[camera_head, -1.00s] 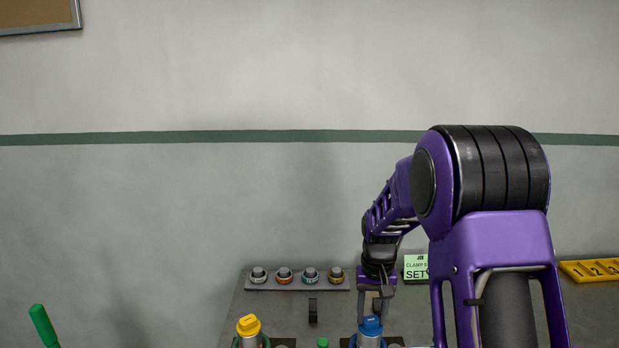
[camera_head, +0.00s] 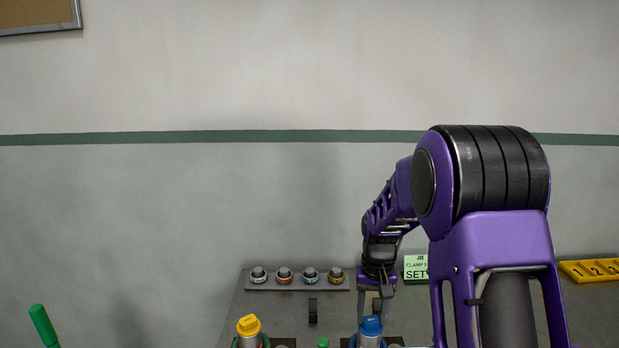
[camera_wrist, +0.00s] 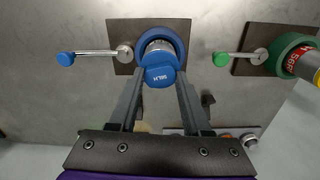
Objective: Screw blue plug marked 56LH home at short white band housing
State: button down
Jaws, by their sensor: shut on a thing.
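The blue plug (camera_wrist: 160,73), with lettering that reads like 56LH, sits at the mouth of a pale housing (camera_wrist: 159,46) clamped in a blue ring vise (camera_wrist: 178,38). In the head view the plug (camera_head: 371,325) shows as a blue cap below my gripper (camera_head: 373,308). My gripper (camera_wrist: 160,84) is shut on the plug, one finger on each side of it. The housing's band is too small or hidden to make out. How deep the plug sits in the housing cannot be told.
The blue vise has a handle with a blue knob (camera_wrist: 65,59). A green vise (camera_wrist: 286,48) holds a red-labelled housing with a yellow plug (camera_head: 248,325). A rack of several ringed fittings (camera_head: 297,280) stands behind, beside a green sign (camera_head: 416,268) and a yellow numbered tray (camera_head: 592,270).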

dwell(0.4)
jog(key=n, duration=0.8)
jog(key=shift+c, duration=1.4)
grip_release()
